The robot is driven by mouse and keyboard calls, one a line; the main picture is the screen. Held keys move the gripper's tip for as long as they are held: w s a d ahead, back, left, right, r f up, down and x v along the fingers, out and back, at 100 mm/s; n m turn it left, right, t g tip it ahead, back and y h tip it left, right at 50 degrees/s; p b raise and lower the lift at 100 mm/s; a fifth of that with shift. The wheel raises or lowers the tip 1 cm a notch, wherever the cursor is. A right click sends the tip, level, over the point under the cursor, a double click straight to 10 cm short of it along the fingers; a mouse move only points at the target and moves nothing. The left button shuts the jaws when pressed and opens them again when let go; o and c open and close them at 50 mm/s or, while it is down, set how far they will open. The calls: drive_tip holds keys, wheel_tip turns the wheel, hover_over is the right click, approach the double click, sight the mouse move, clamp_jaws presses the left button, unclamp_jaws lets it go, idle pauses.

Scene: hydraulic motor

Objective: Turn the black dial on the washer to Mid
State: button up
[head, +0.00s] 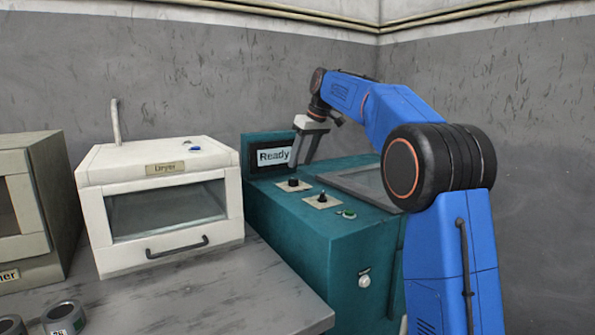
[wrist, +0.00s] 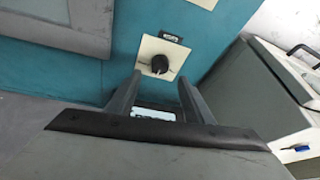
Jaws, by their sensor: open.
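The washer is a teal machine (head: 300,240) with a display reading "Ready" at its back. Two black dials on beige plates sit on its top: a rear black dial (head: 293,182) near the display and a front black dial (head: 322,197). My gripper (head: 301,162) is open and empty, above the top close to the rear dial. In the wrist view the gripper (wrist: 158,82) has its two fingers spread, with one dial (wrist: 160,64) just beyond the tips, apparently not between them. A small label (wrist: 173,38) beside that plate is too small to read.
A white dryer (head: 165,215) stands left of the washer on a grey table. A green button (head: 347,214) and a grey framed lid (head: 365,185) are on the washer's top. Another beige box machine (head: 50,200) and rolls (head: 63,318) lie further left.

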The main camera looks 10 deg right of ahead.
drive_tip(key=v, duration=1)
